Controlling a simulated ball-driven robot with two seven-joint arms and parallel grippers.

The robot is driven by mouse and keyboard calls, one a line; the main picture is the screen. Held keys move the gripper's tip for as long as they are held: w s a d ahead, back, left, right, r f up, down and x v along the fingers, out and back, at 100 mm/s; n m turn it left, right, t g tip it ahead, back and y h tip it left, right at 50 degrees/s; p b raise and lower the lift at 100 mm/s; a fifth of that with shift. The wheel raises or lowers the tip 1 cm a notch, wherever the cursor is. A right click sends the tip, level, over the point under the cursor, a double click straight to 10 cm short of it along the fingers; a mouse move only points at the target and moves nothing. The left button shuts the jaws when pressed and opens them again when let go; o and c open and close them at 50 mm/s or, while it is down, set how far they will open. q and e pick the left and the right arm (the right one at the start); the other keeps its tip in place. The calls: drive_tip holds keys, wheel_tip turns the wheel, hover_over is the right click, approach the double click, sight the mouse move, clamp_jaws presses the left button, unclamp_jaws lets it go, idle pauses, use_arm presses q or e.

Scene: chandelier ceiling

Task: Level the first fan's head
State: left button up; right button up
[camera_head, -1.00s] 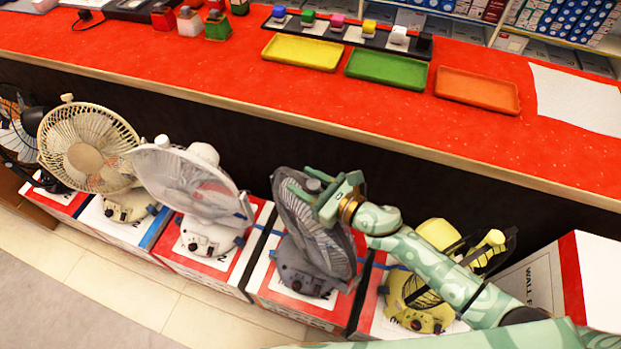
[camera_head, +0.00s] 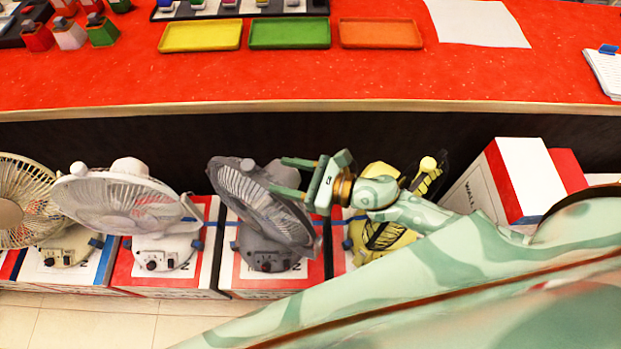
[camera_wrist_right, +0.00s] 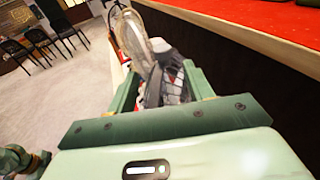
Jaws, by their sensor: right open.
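Several fans stand in a row on boxes in the head view. The cream fan (camera_head: 17,203) is at the far left, then a white fan (camera_head: 120,203), a grey fan (camera_head: 255,205) and a yellow fan (camera_head: 378,232). The white and grey heads are tilted. My right gripper (camera_head: 282,176) is open at the upper right of the grey head, with its fingers on either side of the housing behind it. I cannot tell whether they touch. In the right wrist view, the grey fan (camera_wrist_right: 170,85) shows between the fingers.
A red counter (camera_head: 300,82) runs behind the fans, with a yellow tray (camera_head: 200,36), a green tray (camera_head: 289,34) and an orange tray (camera_head: 380,34) on it. A red and white box (camera_head: 525,175) stands at right. Tiled floor (camera_head: 95,325) is clear in front.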

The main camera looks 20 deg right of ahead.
drive_tip(key=v, duration=0.5)
idle(0.5)
